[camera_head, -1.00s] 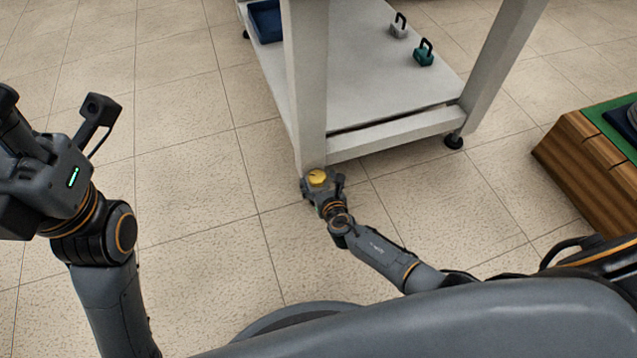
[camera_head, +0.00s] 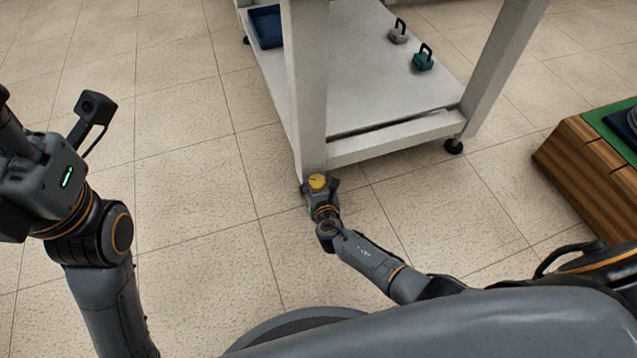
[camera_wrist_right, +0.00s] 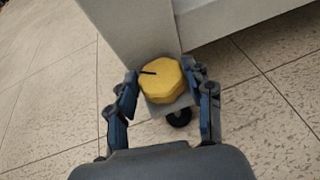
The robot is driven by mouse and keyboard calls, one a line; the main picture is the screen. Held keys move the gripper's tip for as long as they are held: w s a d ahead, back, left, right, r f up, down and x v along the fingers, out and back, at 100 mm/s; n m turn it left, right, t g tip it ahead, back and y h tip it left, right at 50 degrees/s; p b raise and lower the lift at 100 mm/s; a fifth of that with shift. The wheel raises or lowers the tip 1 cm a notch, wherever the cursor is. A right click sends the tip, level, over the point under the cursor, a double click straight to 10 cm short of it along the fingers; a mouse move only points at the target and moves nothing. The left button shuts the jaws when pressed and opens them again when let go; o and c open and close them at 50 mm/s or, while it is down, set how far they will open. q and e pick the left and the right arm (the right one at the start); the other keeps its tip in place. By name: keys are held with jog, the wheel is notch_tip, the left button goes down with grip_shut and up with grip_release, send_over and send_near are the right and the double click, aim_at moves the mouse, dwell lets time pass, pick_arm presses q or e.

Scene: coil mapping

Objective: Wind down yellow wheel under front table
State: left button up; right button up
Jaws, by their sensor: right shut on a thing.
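The yellow wheel (camera_head: 317,183) is a rounded, many-sided knob with a short black mark on top, at the foot of the table's (camera_head: 308,90) near leg. In the right wrist view the wheel (camera_wrist_right: 161,80) sits between the two blue-grey fingers, above a dark caster (camera_wrist_right: 179,117). My right gripper (camera_head: 319,187) is shut on the wheel, with one finger on each side. My left gripper (camera_head: 8,125) is raised at the left edge of the head view. Its fingertips are cut off by the frame, so its opening cannot be told.
The table's lower shelf (camera_head: 375,85) holds a blue bin (camera_head: 266,27), a grey weight (camera_head: 399,35) and a green weight (camera_head: 423,62). A wooden box with a green top (camera_head: 590,150) stands at the right. The tiled floor (camera_head: 190,170) left of the table is clear.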

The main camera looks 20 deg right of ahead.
jog(key=shift+a+m+g+h, duration=0.1)
jog(key=shift+m+g+h, duration=0.2)
jog(key=shift+m+h, duration=0.7)
jog(key=o, duration=1.1)
jog(key=shift+o, duration=0.2)
jog(key=v, duration=1.2)
jog(key=shift+w, duration=0.1)
